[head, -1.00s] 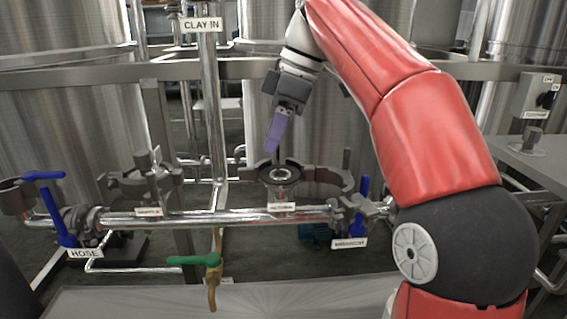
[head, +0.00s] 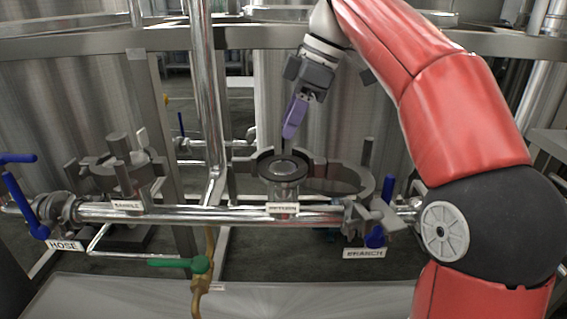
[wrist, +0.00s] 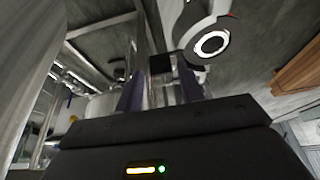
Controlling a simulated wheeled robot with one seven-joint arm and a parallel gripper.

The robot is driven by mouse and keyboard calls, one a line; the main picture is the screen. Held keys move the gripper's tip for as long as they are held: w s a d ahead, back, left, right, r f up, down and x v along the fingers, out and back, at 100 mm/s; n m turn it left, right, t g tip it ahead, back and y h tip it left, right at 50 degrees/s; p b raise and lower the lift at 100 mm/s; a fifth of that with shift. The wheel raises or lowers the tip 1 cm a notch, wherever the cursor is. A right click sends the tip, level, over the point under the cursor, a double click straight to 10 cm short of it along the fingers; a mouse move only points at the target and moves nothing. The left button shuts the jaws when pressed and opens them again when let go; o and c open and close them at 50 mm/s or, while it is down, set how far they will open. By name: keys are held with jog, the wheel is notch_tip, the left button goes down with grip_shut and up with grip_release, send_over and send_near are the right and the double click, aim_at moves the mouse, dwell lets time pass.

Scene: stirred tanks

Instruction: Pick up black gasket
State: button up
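A dark ring, which looks like the black gasket (head: 264,167), lies flat on the top of the upright pipe port labelled RETURN in the middle of the head view, around a pale centre. I cannot clearly separate it from the grey clamp around it. My gripper (head: 289,136), with purple fingers, points down just above the port, apart from the ring. In the wrist view my gripper (wrist: 160,92) has its two fingers apart, with a dark block visible between them that I cannot identify. Nothing clearly held shows.
An opened grey clamp (head: 366,190) spreads right of the port. A horizontal steel pipe (head: 235,215) runs below, with blue-handled valves at HOSE (head: 25,205) and BRANCH (head: 376,237). A green-handled valve (head: 180,263) hangs lower. A vertical pipe (head: 207,90) stands left of my gripper.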

aim_at(283, 151)
jog(key=x, duration=0.2)
jog(key=shift+a+f, duration=0.1)
jog(key=shift+f, duration=0.15)
jog(key=c, duration=0.7)
jog(key=shift+r, duration=0.15)
